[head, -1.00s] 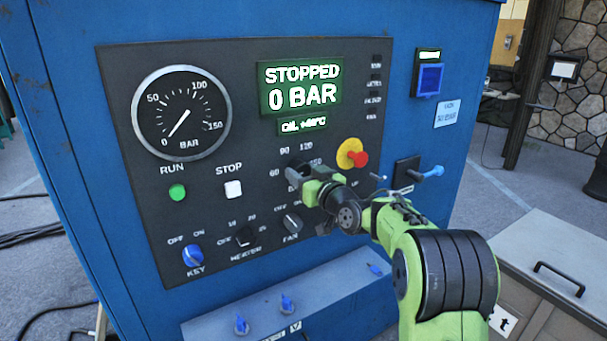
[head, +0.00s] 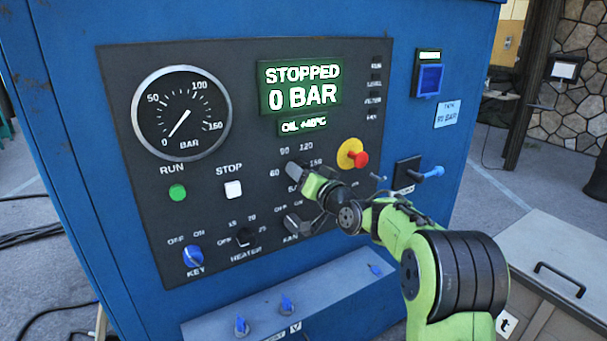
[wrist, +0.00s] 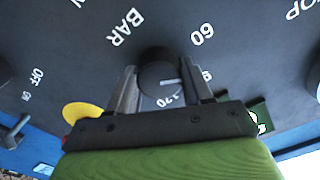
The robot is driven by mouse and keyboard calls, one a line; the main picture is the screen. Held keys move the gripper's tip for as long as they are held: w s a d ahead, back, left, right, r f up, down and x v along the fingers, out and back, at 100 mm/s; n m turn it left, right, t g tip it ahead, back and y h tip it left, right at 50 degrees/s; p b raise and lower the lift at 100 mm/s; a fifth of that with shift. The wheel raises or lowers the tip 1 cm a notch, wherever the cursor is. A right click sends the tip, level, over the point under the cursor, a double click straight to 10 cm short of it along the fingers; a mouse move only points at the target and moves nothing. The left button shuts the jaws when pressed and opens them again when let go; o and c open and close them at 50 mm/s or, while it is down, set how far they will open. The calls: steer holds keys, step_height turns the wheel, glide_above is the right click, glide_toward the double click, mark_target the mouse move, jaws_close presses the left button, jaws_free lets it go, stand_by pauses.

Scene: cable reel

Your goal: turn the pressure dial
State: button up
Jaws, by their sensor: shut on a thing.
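The pressure dial (wrist: 160,78) is a dark round knob with a white pointer line, set in the black panel among the numbers 60, 90, 120 and 150 and the word BAR. In the wrist view my gripper (wrist: 160,90) has one finger on each side of the knob and is shut on it. In the head view my gripper (head: 300,172) reaches the panel from the right and hides most of the dial. The display (head: 299,85) reads STOPPED, 0 BAR. The gauge (head: 182,112) needle points near 0.
A yellow and red emergency button (head: 352,154) is close to the right of my gripper. The fan knob (head: 292,224) is just below. A blue-handled lever (head: 428,172) sticks out further right. A grey ledge (head: 330,290) with blue valves juts out below the panel.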

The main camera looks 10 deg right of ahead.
steer(key=m+p, duration=0.1)
steer(key=m, duration=0.4)
steer(key=shift+f+m, duration=0.1)
steer(key=shift+m, duration=0.2)
stand_by(0.5)
steer(key=o, duration=1)
steer(key=b+v, duration=0.1)
steer(key=v, duration=1.4)
steer(key=shift+s+d+b, duration=0.1)
steer(key=shift+s+b, duration=0.25)
steer(key=shift+s, duration=0.05)
